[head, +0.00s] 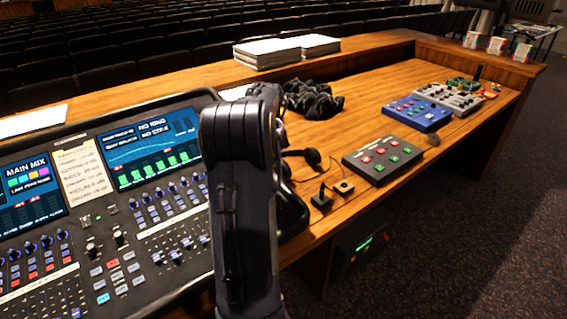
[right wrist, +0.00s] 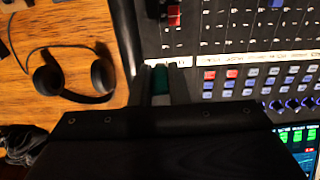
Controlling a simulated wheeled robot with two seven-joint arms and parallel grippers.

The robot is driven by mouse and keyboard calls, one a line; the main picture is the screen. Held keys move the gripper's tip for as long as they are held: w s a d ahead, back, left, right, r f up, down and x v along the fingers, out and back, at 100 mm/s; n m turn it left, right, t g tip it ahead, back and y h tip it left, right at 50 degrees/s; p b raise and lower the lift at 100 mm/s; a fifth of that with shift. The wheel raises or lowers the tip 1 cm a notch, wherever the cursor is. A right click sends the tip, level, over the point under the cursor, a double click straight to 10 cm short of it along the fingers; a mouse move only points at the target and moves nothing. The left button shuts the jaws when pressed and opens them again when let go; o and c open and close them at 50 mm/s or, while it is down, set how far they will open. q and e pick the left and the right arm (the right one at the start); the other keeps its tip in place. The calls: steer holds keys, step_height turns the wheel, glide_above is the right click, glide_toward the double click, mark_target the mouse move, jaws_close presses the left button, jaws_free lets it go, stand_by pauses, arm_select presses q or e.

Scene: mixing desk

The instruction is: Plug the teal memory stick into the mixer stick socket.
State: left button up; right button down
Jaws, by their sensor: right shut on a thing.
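The teal memory stick (right wrist: 160,82) shows in the right wrist view as a small dark teal piece between the fingertips of my right gripper (right wrist: 160,78). The gripper is shut on it, above the edge of the mixer (right wrist: 215,40). I cannot tell whether the stick touches the mixer. I cannot make out the stick socket. In the head view the mixer (head: 140,225) fills the lower left, and my dark arm stands in front of its right end, hiding the gripper and stick. My left gripper is in neither view.
Black headphones (right wrist: 72,75) lie on the wooden desk beside the mixer. A grey button box (head: 383,159), a blue pedal (head: 417,113) and a grey pedal (head: 448,98) stand farther right. A black cloth-like heap (head: 312,99) and paper stacks (head: 287,50) lie behind.

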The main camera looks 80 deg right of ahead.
steer(key=w+a+r+p, duration=0.3)
steer(key=w+a, duration=0.4)
steer(key=w, duration=0.5)
steer(key=w+a+r+p, duration=0.25)
steer(key=w+a, duration=0.55)
steer(key=w, duration=0.5)
steer(key=w+a+r+p, duration=0.2)
steer(key=w+a+p, duration=0.2)
steer(key=w+a, duration=0.55)
steer(key=w+d+f+b, duration=0.1)
steer(key=f, duration=0.1)
steer(key=w+f+b, duration=0.1)
steer(key=f, duration=0.2)
steer(key=w+d+f+b, duration=0.1)
steer(key=f, duration=0.1)
steer(key=shift+w+d+f+b, duration=0.15)
steer(key=shift+d+f+b, duration=0.2)
steer(key=shift+w+d+f+b, duration=0.1)
steer(key=shift+f+b, duration=0.2)
steer(key=shift+f, duration=0.5)
steer(key=shift+f+b, duration=0.6)
steer(key=shift+f, duration=0.3)
steer(key=shift+p, duration=0.5)
